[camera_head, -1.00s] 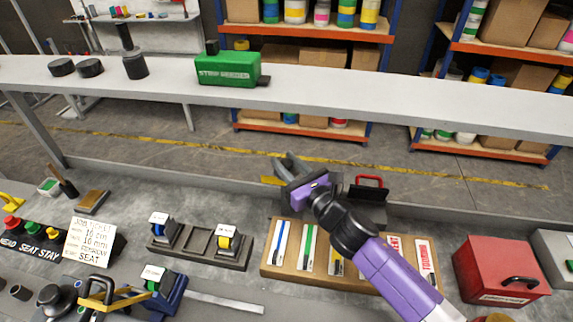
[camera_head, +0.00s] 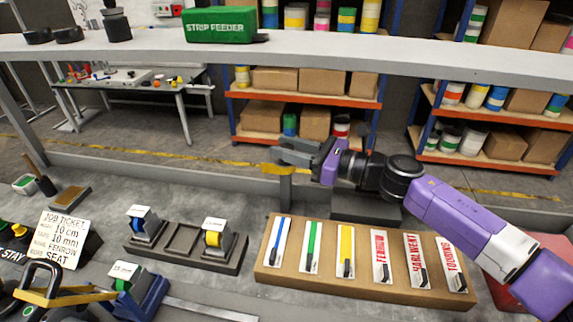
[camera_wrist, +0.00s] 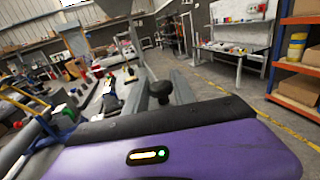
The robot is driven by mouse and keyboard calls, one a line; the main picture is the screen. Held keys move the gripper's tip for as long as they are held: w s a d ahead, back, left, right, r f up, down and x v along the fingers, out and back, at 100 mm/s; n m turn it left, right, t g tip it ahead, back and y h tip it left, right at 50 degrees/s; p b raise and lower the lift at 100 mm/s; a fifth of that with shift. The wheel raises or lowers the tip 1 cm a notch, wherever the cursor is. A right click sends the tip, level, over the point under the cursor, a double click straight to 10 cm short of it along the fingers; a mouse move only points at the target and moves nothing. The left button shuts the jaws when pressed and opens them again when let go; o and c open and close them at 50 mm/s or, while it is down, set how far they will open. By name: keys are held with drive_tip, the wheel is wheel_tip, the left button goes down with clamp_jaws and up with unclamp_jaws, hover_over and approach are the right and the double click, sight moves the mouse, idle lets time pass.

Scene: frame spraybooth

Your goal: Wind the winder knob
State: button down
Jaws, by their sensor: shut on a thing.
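My gripper (camera_head: 282,152), at the end of my purple arm, is at the back of the bench. Its grey fingers point left and are shut on the winder knob. In the wrist view, the dark knob (camera_wrist: 160,91) shows between the grey fingers, with a rounded top and a narrower stem. In the head view the fingers hide the knob. A yellow piece (camera_head: 284,169) shows just under the fingers, above a short upright post (camera_head: 286,188). How the knob joins these parts cannot be made out.
A brown board with labelled strips (camera_head: 362,287) lies in front of my arm. A dark tray with blue and yellow rolls (camera_head: 180,240) is to its left. The raised shelf with the green strip feeder (camera_head: 219,24) runs behind and above. A red box (camera_head: 505,289) is partly hidden at right.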

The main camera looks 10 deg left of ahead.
drive_tip(key=shift+a+f+n+g+y+b, duration=0.15)
drive_tip(key=shift+n+g+b, duration=0.55)
drive_tip(key=shift+b, duration=1.15)
drive_tip(key=shift+d+f+n+g+y+b, duration=0.1)
drive_tip(key=shift+n+g+b, duration=0.25)
drive_tip(key=shift+g+b, duration=1)
drive_tip(key=shift+a+f+n+g+y+b, duration=0.15)
drive_tip(key=shift+n+g+b, duration=0.3)
drive_tip(key=shift+b, duration=1.85)
drive_tip(key=n+g+b, duration=0.1)
drive_tip(key=b, duration=0.2)
drive_tip(key=shift+d+r, duration=0.1)
drive_tip(key=shift+r, duration=0.1)
drive_tip(key=shift+r+n+g+b, duration=0.1)
drive_tip(key=shift+n+g+b, duration=0.3)
drive_tip(key=shift+b, duration=0.7)
drive_tip(key=shift+r+n+g+b, duration=0.3)
drive_tip(key=shift+g+b, duration=0.3)
drive_tip(key=shift+b, duration=0.3)
drive_tip(key=c, duration=1.1)
unclamp_jaws()
drive_tip(key=shift+f, duration=0.1)
drive_tip(key=w+d, duration=0.1)
drive_tip(key=d, duration=0.6)
drive_tip(key=shift+d, duration=0.35)
